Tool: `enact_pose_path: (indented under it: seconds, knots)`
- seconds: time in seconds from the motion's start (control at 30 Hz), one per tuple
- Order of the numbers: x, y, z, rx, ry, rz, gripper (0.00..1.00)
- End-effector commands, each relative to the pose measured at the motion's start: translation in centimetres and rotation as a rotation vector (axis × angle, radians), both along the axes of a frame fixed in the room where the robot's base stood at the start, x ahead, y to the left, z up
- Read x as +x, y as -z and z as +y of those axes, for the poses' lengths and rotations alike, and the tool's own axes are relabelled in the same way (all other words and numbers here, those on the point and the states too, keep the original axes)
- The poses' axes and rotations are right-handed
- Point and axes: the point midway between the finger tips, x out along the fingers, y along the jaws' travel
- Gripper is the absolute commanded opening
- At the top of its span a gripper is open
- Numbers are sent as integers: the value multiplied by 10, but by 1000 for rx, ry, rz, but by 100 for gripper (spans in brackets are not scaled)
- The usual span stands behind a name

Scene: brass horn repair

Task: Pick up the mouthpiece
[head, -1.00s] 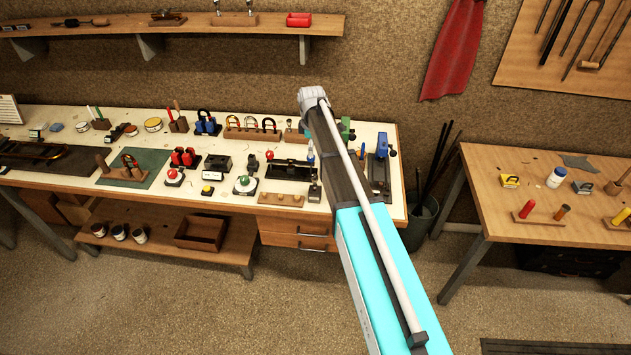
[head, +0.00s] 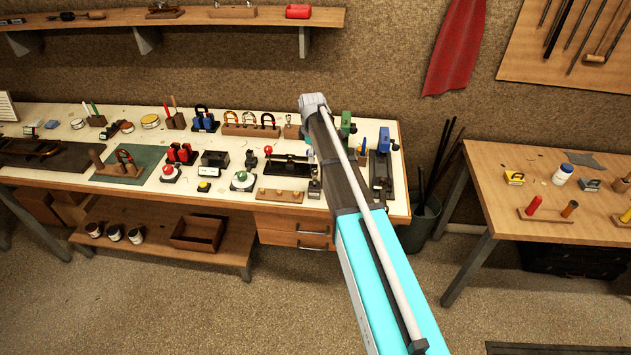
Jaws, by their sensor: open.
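I cannot pick out the mouthpiece with certainty. A small silvery piece (head: 288,120) stands on a little wooden block at the back of the long workbench (head: 233,150), just left of my arm; it may be the mouthpiece, but it is too small to tell. My arm reaches up across the middle of the view and over the right part of this bench. My gripper does not show; only arm links and a grey joint are visible. The arm hides part of the bench top behind it.
Padlocks on a wooden rack (head: 250,130), red and green button fixtures and blue-topped tools crowd the bench. A low wooden board (head: 280,196) lies near its front edge. A second table (head: 500,170) stands at right, with a bin (head: 422,222) between. Floor in front is clear.

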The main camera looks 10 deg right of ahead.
Motion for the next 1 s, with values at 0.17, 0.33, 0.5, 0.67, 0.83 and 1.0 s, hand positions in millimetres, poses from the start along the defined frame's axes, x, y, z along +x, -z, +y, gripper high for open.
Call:
enact_pose_path:
  seconds: [0.17, 0.33, 0.5, 0.67, 0.83, 1.0]
  knots:
    - [0, 18, -1, 0, 0, 0, 78]
    - [0, 26, -1, 0, 1, 0, 78]
    - [0, 29, -1, 0, 1, 0, 78]
    - [0, 28, -2, 0, 2, 0, 78]
    - [0, 28, -2, 0, 2, 0, 78]
    - [0, 32, -3, 0, 2, 0, 78]
